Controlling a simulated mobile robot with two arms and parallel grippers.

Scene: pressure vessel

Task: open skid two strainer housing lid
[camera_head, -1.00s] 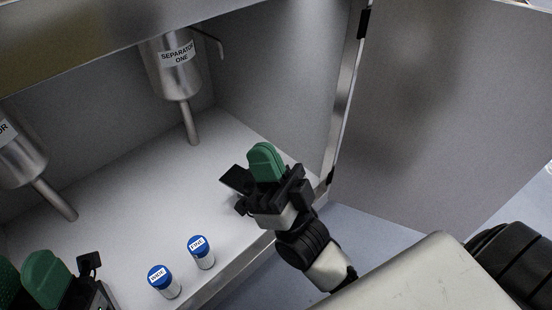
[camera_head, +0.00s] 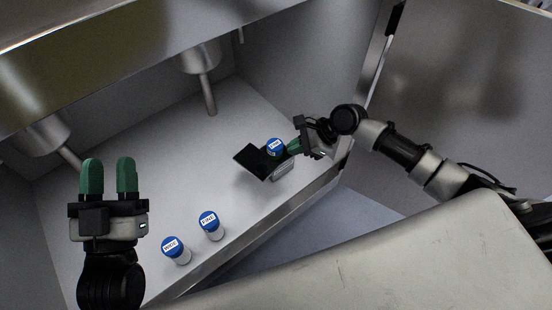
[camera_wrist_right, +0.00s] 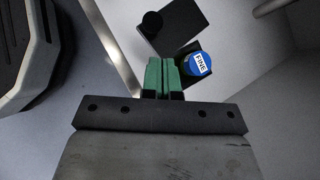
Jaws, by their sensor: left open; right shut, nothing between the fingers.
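A flat black plate (camera_head: 252,160), seemingly the strainer housing lid, stands out to the left of a small grey box-like body (camera_head: 282,171), perhaps the housing. In the right wrist view the plate (camera_wrist_right: 180,22) carries a round black knob. A blue cap labelled FINE (camera_head: 275,146) sits beside the plate over a dark square; it also shows in the right wrist view (camera_wrist_right: 200,63). My right gripper (camera_head: 294,147) is shut and empty, its tips close beside the blue cap; contact cannot be told. My left gripper (camera_head: 109,176) is open and empty at the left.
Two blue-capped containers, one to the left (camera_head: 175,250) and one to its right (camera_head: 209,225), stand near the cabinet's front edge. Steel vessels with outlet pipes hang at the back, one in the middle (camera_head: 203,60). An open door panel (camera_head: 460,90) is at the right. The middle floor is clear.

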